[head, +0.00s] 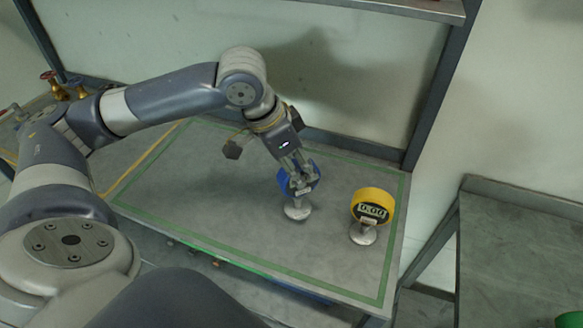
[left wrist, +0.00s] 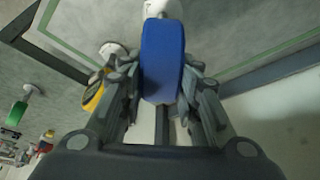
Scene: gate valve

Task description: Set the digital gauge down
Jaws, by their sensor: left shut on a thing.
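My left gripper (head: 300,180) is shut on a blue round gauge (head: 312,184), whose face is mostly hidden by the fingers. The left wrist view shows the blue gauge (left wrist: 162,60) edge-on between the two fingers. Its pale stem and base (head: 297,210) point down at the table; I cannot tell whether the base touches it. A yellow gauge (head: 358,198) with a digital display stands upright on a pale base to the right, apart from the gripper. It also shows in the left wrist view (left wrist: 93,97), partly behind the left finger. My right gripper is not in view.
The grey table (head: 190,195) has a green border line and is clear left of the blue gauge. A shelf (head: 420,8) is above, with a frame post (head: 428,100) at right. Brass valve parts (head: 54,84) sit far left; another table (head: 520,240) stands right.

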